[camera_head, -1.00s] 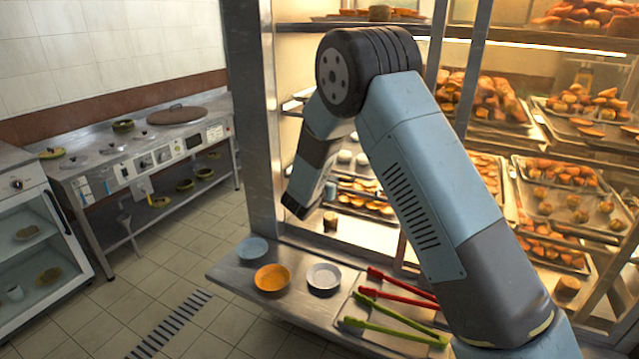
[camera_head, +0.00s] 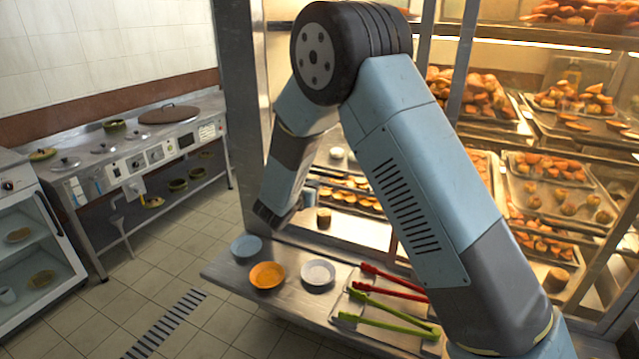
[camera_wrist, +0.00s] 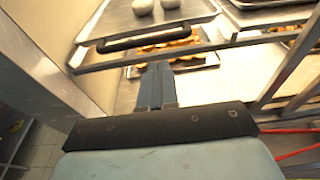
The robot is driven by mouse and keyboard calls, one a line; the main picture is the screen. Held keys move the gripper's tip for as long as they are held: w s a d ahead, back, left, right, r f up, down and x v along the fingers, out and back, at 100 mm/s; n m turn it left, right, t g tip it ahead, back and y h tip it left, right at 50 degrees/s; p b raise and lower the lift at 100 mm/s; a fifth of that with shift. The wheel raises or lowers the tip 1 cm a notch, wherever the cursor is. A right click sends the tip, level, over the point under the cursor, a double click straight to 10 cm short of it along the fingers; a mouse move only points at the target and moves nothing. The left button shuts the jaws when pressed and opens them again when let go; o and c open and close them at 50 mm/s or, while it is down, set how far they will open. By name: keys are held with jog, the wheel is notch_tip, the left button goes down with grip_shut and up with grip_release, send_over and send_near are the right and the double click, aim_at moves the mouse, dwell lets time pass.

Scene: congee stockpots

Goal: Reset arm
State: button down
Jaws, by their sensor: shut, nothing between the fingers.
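My gripper (camera_wrist: 157,86) shows in the wrist view, its two fingers together with nothing between them. It points toward the lit display shelves, with a tray of pastries (camera_wrist: 168,50) beyond the fingertips. In the head view my arm bends at the black joint at the top and its forearm hangs down and left, in front of the cabinet. The wrist end is above the back of the steel ledge (camera_head: 228,272); the gripper's fingers are hidden there.
A blue bowl (camera_head: 246,248), an orange bowl (camera_head: 267,275) and a white bowl (camera_head: 318,272) stand on the ledge. Red tongs (camera_head: 392,283) and green tongs (camera_head: 385,322) lie to their right. Metal cabinet posts (camera_head: 240,130) stand close to my arm. The stove counter (camera_head: 150,155) is at left; tiled floor lies between.

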jog(key=f+v, duration=0.1)
jog(key=v, duration=0.3)
jog(key=s+d+r+m+g+h, duration=0.1)
jog(key=s+d+r+m+g, duration=0.3)
jog(key=d, duration=0.5)
jog(key=s+d+r+m+g+h, duration=0.1)
jog(key=s+d+r+m+g, duration=0.15)
jog(key=d+r+m, duration=0.5)
jog(key=s+d+r+m+g+h, duration=0.15)
jog(key=s+d+r+m, duration=0.25)
jog(key=d, duration=0.6)
jog(key=s+d+r+m+g+y, duration=0.35)
jog(key=s+d+m, duration=0.45)
jog(key=s, duration=0.4)
jog(key=s+r+m+t+y, duration=0.1)
jog(key=s+m+y, duration=0.1)
jog(key=s+m, duration=0.2)
jog(key=s+r+m+t+y, duration=0.1)
jog(key=s+r+m+y, duration=0.1)
jog(key=s, duration=0.7)
jog(key=shift+r+m+y, duration=0.3)
jog(key=shift+m+y, duration=0.4)
jog(key=shift+m, duration=0.55)
jog(key=shift+t, duration=0.25)
